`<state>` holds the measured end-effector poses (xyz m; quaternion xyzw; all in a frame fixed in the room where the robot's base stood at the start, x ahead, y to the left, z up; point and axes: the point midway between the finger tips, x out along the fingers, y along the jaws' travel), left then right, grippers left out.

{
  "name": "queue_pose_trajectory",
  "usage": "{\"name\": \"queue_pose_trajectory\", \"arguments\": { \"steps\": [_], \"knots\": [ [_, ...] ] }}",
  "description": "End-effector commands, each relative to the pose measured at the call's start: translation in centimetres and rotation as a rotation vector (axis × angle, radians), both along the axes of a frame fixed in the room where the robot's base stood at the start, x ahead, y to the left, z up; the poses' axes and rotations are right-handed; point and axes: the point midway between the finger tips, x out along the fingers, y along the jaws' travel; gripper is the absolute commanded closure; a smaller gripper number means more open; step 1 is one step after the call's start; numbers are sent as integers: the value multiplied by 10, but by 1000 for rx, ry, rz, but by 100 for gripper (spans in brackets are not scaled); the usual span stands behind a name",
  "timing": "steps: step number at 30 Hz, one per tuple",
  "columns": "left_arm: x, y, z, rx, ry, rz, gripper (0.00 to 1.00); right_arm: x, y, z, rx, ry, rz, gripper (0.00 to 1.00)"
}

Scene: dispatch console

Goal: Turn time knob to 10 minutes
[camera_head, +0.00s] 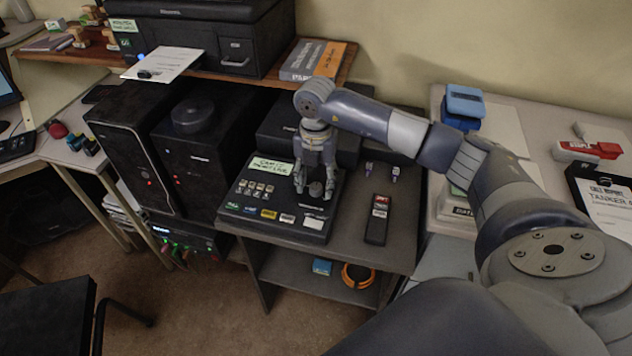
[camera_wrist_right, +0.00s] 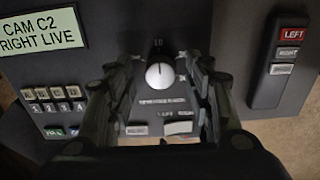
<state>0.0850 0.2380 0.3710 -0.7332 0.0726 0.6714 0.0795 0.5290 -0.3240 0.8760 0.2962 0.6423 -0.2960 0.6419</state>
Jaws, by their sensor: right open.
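The time knob (camera_head: 316,189) is a small round grey knob on the right part of a black control console (camera_head: 240,198). In the right wrist view there is a gap between the knob and each finger (camera_wrist_right: 160,95). My left gripper is not in view.
The console has a lit label reading "CAM C2 RIGHT LIVE" (camera_wrist_right: 42,30) and several buttons. A dark remote (camera_head: 378,219) with a red "LEFT" button lies to its right on the grey desk (camera_head: 404,222). Black computer towers (camera_head: 140,150) stand to the left.

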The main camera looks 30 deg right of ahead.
Motion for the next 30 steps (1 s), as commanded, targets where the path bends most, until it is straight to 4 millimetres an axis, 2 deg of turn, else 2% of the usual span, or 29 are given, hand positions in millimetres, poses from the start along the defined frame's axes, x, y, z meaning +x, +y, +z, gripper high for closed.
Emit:
{"name": "queue_pose_trajectory", "arguments": {
  "steps": [9,15,21,30],
  "knots": [
    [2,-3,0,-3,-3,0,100,2,-1,64,0,-6,0,52],
    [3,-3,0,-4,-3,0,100,1,-1,98,0,-6,-1,52],
    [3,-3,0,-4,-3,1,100,1,-1,113,0,-3,0,52],
    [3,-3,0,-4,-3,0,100,0,-1,114,-1,-2,-1,52]
  ]
}}
